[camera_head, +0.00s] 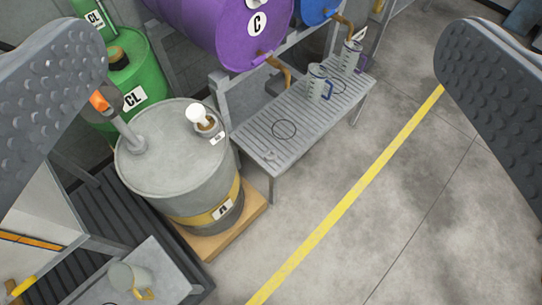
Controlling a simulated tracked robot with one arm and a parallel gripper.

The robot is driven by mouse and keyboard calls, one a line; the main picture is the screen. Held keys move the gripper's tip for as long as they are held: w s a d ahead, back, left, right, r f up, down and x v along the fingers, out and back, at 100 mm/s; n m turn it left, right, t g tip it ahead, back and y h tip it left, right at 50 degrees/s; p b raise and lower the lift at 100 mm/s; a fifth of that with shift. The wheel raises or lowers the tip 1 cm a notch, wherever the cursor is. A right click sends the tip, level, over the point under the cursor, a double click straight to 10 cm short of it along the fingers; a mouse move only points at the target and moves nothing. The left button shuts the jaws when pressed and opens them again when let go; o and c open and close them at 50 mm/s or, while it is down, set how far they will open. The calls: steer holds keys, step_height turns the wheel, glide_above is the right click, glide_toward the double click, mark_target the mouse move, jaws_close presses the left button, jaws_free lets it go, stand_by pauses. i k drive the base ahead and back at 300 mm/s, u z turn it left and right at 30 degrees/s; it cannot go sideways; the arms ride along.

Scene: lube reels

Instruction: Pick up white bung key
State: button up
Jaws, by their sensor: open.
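A small white piece, which looks like the white bung key (197,113), stands on top of the grey drum (165,165), near the right part of its lid. It has a rounded white top and sits over a brownish base, with a small label beside it. Its exact shape is too small to tell. My gripper (272,48) is open and empty, with its two grey, studded fingers wide apart at the left and right edges of the view. The white piece lies beyond and between the fingers, apart from both.
A pump with an orange part (99,101) rises from the drum's lid at left. A green drum (135,75) stands behind; a purple drum (222,28) lies on a rack. A slatted bench (265,150) holds clear jugs (317,84). Floor right of the yellow line (345,205) is clear.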

mark_target(195, 113)
steer(key=z, duration=1.75)
steer(key=i, duration=1.35)
steer(key=u, duration=3.55)
steer(key=i, duration=0.2)
steer(key=u, duration=0.25)
